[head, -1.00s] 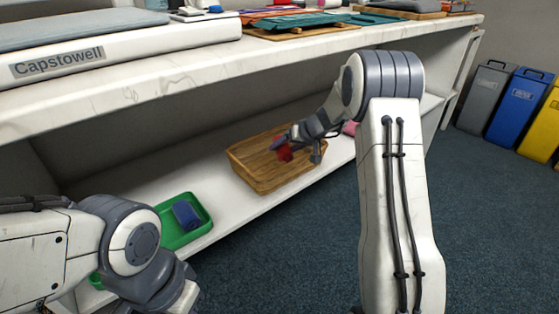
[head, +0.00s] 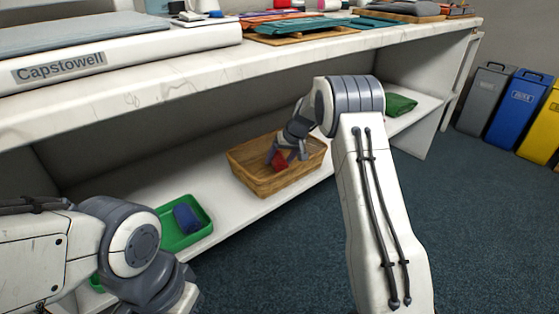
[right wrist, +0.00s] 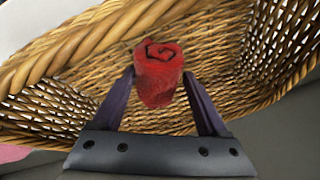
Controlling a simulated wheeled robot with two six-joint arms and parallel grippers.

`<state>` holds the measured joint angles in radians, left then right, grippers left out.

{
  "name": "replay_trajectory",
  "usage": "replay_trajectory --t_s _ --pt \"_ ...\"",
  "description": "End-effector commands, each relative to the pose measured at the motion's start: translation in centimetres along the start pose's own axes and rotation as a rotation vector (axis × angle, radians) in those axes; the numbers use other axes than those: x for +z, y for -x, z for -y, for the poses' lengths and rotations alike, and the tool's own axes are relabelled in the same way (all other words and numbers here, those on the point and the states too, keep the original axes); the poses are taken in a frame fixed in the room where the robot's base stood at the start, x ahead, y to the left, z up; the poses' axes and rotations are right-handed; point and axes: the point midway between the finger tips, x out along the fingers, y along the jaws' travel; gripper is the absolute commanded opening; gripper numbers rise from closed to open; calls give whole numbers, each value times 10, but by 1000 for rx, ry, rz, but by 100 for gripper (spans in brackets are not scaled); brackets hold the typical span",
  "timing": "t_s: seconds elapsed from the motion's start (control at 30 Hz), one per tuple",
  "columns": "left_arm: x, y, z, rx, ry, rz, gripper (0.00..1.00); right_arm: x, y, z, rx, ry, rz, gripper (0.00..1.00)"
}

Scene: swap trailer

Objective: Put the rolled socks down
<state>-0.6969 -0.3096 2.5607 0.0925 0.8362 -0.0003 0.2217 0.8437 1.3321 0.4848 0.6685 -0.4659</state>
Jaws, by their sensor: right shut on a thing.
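The rolled socks (head: 279,162) are a red roll with a dark spiral end. My right gripper (head: 283,155) is shut on them, over the wicker basket (head: 250,184) on the lower shelf. In the right wrist view, the red roll (right wrist: 159,75) sits between the two fingertips, within the outline of the woven basket (right wrist: 60,45). I cannot tell whether the roll touches the basket's floor. A blue roll (head: 187,218) lies in a green tray (head: 207,228) left of the basket. My left arm shows at the lower left, but its gripper is out of view.
The white countertop (head: 200,75) overhangs the lower shelf (head: 135,205). A pink thing (right wrist: 14,153) shows beside the basket in the right wrist view. Bins (head: 489,92) stand at the far right; the carpet between is clear.

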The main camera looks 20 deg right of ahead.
Motion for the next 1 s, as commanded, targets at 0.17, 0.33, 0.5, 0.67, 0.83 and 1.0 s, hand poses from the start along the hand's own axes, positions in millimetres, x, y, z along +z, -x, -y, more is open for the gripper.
replay_trajectory --t_s 0.17,0.33,0.5,0.67,0.83,1.0 --pt "0 1 0 0 0 -1 0 -1 1 0 0 1 -4 14" --pt "0 -1 0 0 0 -1 0 0 -2 -1 0 1 -3 14" --pt "0 -1 0 0 0 -1 0 0 -2 -1 0 1 -3 100" --pt "0 0 0 0 0 -1 0 0 -1 0 -1 1 -4 100" --pt "-1 9 -1 0 0 -1 0 -3 17 1 0 1 -6 100" --pt "-2 24 -2 0 0 -1 0 -3 48 1 0 1 -6 100"
